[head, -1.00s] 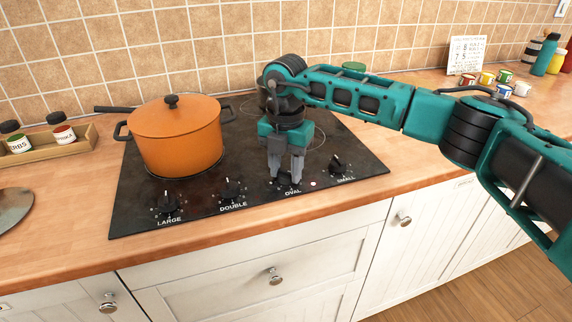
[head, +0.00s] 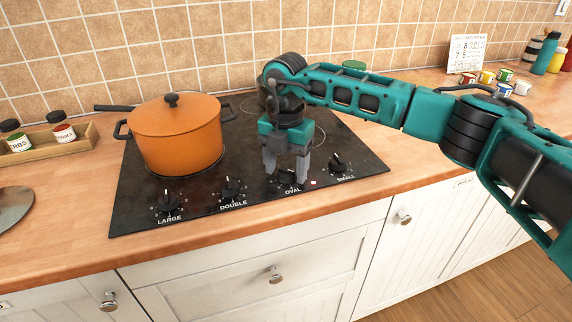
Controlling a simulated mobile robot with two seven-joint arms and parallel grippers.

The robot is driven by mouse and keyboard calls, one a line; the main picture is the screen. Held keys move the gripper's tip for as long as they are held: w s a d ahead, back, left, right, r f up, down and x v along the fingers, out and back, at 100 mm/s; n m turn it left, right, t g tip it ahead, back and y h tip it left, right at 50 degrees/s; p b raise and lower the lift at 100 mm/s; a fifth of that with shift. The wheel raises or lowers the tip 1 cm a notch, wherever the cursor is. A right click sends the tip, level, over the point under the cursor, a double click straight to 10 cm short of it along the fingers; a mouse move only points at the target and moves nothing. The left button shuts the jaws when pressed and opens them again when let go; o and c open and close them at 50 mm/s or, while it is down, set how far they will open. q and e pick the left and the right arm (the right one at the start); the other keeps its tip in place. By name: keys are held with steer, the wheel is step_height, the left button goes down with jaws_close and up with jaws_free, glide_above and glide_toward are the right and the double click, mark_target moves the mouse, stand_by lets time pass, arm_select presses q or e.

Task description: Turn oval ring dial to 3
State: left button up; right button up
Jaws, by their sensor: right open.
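The oval dial (head: 286,180) is a black knob on the front strip of the black cooktop (head: 255,195), just above the label OVAL. My right gripper (head: 286,174) points down over it with its two grey fingers apart. The fingertips are at or just above the knob and partly hide it. I cannot tell whether they touch it, and the dial's pointer and numbers are too small and covered to read. My left gripper is not in view.
Other dials are LARGE (head: 167,202), DOUBLE (head: 231,188) and SMALL (head: 337,163). An orange lidded pot (head: 178,138) stands on the left rear of the cooktop. A wooden spice rack (head: 45,145) sits at left. Small cans (head: 487,78) stand at the back right.

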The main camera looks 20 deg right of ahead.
mark_target(286, 170)
step_height(286, 170, up, 13)
stand_by(0.4)
